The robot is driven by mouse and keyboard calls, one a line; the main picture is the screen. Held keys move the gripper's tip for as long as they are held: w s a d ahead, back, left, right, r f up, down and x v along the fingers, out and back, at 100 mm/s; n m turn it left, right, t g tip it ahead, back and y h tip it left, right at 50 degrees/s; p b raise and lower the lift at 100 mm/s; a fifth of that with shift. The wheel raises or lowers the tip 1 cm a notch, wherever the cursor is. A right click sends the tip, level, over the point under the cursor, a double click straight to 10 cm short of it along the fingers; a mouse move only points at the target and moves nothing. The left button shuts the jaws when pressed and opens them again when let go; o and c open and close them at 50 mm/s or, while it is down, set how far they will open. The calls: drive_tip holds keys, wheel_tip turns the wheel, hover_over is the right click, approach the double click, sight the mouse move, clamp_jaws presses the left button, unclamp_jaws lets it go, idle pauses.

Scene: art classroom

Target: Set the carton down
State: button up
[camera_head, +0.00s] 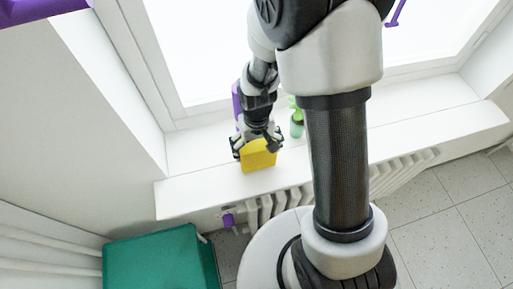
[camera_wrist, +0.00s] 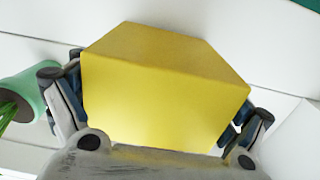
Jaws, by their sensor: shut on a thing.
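The carton (camera_head: 259,157) is a yellow box held at my gripper, over the white window sill (camera_head: 200,188). My gripper (camera_head: 257,147) is shut on it, with a finger on each side. In the wrist view the carton (camera_wrist: 165,90) fills the middle between the two fingers, and the sill shows as a pale surface behind it. I cannot tell from these views whether the carton's underside touches the sill or is a little above it.
A small green pot with a plant (camera_head: 296,122) stands on the sill just right of my gripper; it also shows at the left of the wrist view (camera_wrist: 24,90). A radiator (camera_head: 290,200) is below the sill. A green box-like piece (camera_head: 160,260) stands lower left. The sill's left end is bare.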

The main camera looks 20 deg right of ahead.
drive_tip(key=shift+f, duration=0.2)
drive_tip(key=o, duration=1)
drive_tip(key=shift+f, duration=0.1)
drive_tip(key=shift+o, duration=1)
